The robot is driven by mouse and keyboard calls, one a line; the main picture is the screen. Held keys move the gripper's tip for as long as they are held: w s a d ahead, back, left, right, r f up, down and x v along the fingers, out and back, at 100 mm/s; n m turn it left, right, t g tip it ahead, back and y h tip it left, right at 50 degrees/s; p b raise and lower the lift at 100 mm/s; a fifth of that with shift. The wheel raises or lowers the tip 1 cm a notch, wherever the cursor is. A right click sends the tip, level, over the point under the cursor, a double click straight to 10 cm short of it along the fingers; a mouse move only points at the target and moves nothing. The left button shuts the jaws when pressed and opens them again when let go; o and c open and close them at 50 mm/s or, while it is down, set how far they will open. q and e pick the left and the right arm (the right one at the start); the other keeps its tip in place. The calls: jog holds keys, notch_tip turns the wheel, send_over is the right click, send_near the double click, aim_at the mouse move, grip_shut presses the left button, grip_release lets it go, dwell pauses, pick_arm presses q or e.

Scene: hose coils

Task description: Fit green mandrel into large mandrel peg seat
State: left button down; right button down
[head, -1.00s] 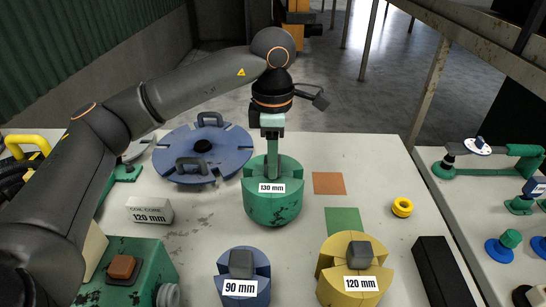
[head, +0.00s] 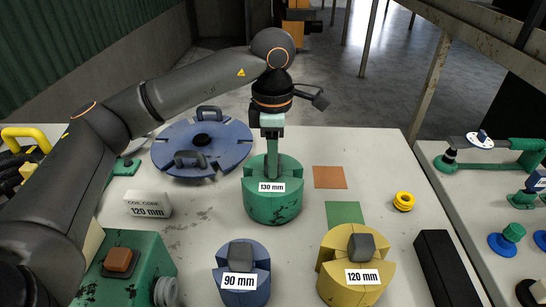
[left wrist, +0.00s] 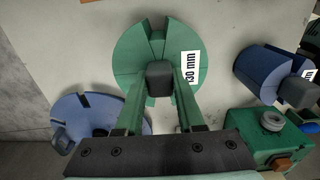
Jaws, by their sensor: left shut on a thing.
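The green mandrel (head: 271,205), labelled 130 mm, is upright at the middle of the head view. My left gripper (head: 272,148) points down at its top. In the left wrist view the fingers (left wrist: 161,82) are shut on the grey block at the centre of the green mandrel (left wrist: 130,52). Its underside and the gap to the table are hidden. A slotted blue disc (head: 228,152) with two handles and a dark centre lies left of it; it also shows in the left wrist view (left wrist: 85,108). I cannot tell which thing is the large mandrel peg seat. My right gripper is not in view.
A blue mandrel (head: 235,291), 90 mm, and a yellow one (head: 340,292), 120 mm, stand in front. A white coil-core block (head: 150,203) and green box (head: 135,285) are left.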

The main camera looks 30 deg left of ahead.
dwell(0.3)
pick_arm(q)
jog(key=shift+c, duration=1)
grip_release()
jog(key=shift+f, duration=0.1)
jog(key=shift+r, duration=0.35)
jog(key=shift+r+p, duration=1.65)
jog(key=shift+r, duration=0.25)
jog(key=shift+r, duration=0.1)
jog(key=shift+r, duration=0.25)
notch_tip(320, 180, up, 12)
jog(key=p, duration=0.2)
